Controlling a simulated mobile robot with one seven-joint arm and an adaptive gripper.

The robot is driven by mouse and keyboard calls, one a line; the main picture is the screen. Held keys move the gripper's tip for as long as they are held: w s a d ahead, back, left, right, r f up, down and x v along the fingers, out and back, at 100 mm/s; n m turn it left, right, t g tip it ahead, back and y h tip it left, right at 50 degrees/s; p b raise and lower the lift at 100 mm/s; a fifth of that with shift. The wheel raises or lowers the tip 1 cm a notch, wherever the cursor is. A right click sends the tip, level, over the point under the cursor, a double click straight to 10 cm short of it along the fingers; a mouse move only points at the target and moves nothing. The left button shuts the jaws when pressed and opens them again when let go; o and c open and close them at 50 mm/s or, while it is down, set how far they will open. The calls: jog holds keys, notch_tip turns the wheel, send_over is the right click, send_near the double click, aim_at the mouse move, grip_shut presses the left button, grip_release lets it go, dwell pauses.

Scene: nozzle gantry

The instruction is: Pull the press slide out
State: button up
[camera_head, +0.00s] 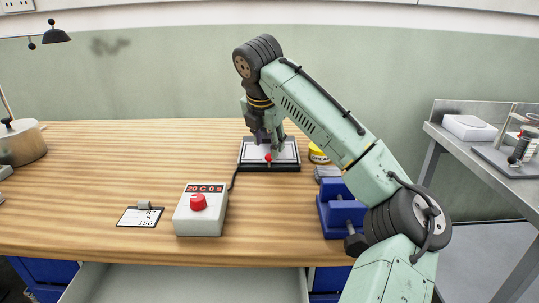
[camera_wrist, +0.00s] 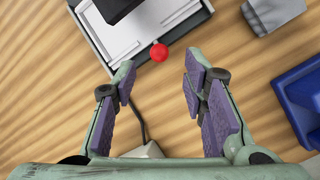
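The press slide is a pale flat plate (camera_wrist: 150,28) in a dark-edged frame, with a red ball knob (camera_wrist: 158,52) at its near edge. In the head view the slide (camera_head: 287,150) lies toward the back of the wooden table, its red knob (camera_head: 268,157) facing the front. My gripper (camera_wrist: 160,68) is open and empty, its purple-padded fingers apart on either side of the line to the knob. The knob is near the fingertips in the picture; I cannot tell whether they are at its height. In the head view my gripper (camera_head: 270,145) partly covers the slide.
A dark block (camera_wrist: 115,8) sits over the plate's far part. A grey control box (camera_head: 201,212) with a red button stands front left of the press. A blue vise (camera_head: 338,210) and yellow tin (camera_head: 318,154) are at the right. The table's left middle is clear.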

aim_at(269, 155)
jog(key=x, duration=0.7)
jog(key=shift+p, duration=0.35)
jog(key=shift+c, duration=0.5)
grip_shut()
